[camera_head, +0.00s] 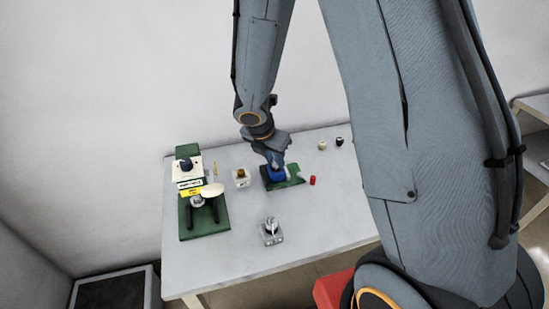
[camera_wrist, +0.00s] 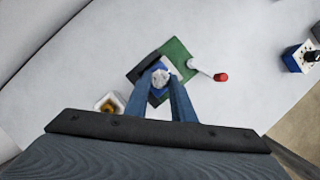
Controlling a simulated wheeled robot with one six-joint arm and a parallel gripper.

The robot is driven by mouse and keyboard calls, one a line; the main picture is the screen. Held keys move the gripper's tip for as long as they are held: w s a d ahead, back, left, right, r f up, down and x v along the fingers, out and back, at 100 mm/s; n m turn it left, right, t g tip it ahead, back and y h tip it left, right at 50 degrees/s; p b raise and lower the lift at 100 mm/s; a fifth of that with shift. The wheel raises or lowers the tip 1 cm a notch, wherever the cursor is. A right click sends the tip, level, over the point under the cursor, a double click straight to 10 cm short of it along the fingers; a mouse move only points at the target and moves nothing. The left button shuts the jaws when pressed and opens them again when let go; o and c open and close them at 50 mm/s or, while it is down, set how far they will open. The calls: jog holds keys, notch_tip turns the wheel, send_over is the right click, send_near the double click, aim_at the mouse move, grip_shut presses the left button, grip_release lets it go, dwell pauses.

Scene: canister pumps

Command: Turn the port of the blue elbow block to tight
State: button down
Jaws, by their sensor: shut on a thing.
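The blue elbow block (camera_head: 277,175) stands on a green base plate (camera_head: 294,181) near the back middle of the table. My gripper (camera_head: 276,163) reaches down onto it from above. In the wrist view, a pale round piece, seemingly the port (camera_wrist: 160,77), sits between my gripper's fingertips (camera_wrist: 161,84), and the gripper is shut on it. I cannot read any tight mark or the port's turn angle.
A red-ended pin (camera_wrist: 221,77) lies close to the plate's right side. A white block with a brown top (camera_head: 241,177) stands to the left. A green-based pump (camera_head: 204,232) is farther left, and a clear-based metal fitting (camera_head: 271,232) stands in front. The front right table is clear.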

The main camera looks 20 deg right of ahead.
jog(key=m, duration=0.2)
jog(key=m+g+p, duration=0.1)
jog(key=m, duration=0.1)
jog(key=m+g+p, duration=0.1)
jog(key=shift+w+a+m+h, duration=0.15)
jog(key=shift+w+m+h, duration=0.15)
jog(key=shift+m+h, duration=0.1)
jog(key=m, duration=0.1)
jog(key=m+g, duration=0.1)
jog(key=m, duration=0.1)
jog(key=m+g, duration=0.1)
jog(key=m, duration=0.1)
jog(key=shift+w, duration=0.25)
jog(key=shift+m, duration=0.4)
jog(key=c, duration=1.5)
grip_release()
jog(key=b+v, duration=0.2)
jog(key=v, duration=0.6)
